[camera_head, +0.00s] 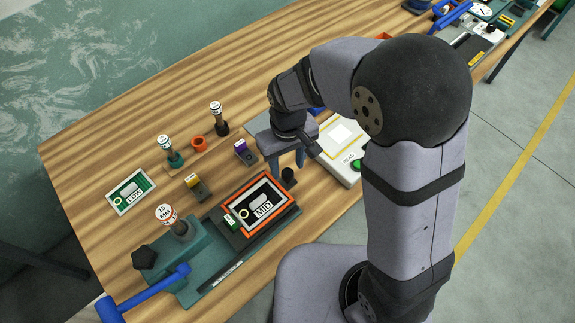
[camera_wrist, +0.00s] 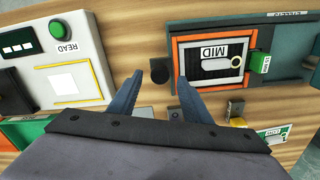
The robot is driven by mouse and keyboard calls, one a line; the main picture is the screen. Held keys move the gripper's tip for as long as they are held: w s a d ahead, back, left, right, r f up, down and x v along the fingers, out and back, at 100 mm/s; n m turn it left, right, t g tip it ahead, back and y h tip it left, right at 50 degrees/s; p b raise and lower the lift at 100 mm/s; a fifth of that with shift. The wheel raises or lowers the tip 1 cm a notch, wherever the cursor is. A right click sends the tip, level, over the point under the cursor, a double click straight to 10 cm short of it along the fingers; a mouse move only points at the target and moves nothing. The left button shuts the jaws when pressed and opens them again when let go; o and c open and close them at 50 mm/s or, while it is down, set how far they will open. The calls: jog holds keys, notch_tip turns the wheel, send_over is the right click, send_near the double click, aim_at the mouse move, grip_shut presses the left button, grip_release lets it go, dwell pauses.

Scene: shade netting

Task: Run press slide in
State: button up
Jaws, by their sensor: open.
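The press (camera_head: 187,254) is a teal base with a blue lever (camera_head: 150,297) and a red-and-white topped die reading "MM". Its slide carries an orange-rimmed tray (camera_head: 229,220) with a card marked MID (camera_head: 262,208) and a small green block. The tray sits out at the right end of the base; it also shows in the wrist view (camera_wrist: 178,66). A black knob (camera_head: 289,174) stands at the slide's outer end. My gripper (camera_head: 285,168) is open at this knob. In the wrist view the knob (camera_wrist: 160,72) appears between the fingertips; contact cannot be told.
A white reader (camera_head: 327,157) with a green button stands right of my gripper. Behind are a LOW card (camera_head: 130,192), two dies (camera_head: 165,150) (camera_head: 216,116), an orange cup (camera_head: 199,144) and small yellow (camera_head: 194,182) and purple (camera_head: 241,148) blocks. Bare wood lies between them.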

aim_at(250, 204)
jog(key=shift+f, duration=1.1)
jog(key=shift+c, duration=0.5)
grip_shut()
jog(key=s+a+p, duration=0.1)
jog(key=s+a, duration=0.7)
jog(key=shift+s+a, duration=0.3)
jog(key=shift+a, duration=0.1)
jog(key=shift+o, duration=0.3)
grip_release()
jog(key=shift+o, duration=0.2)
jog(key=shift+s+a, duration=0.1)
jog(key=shift+s, duration=0.05)
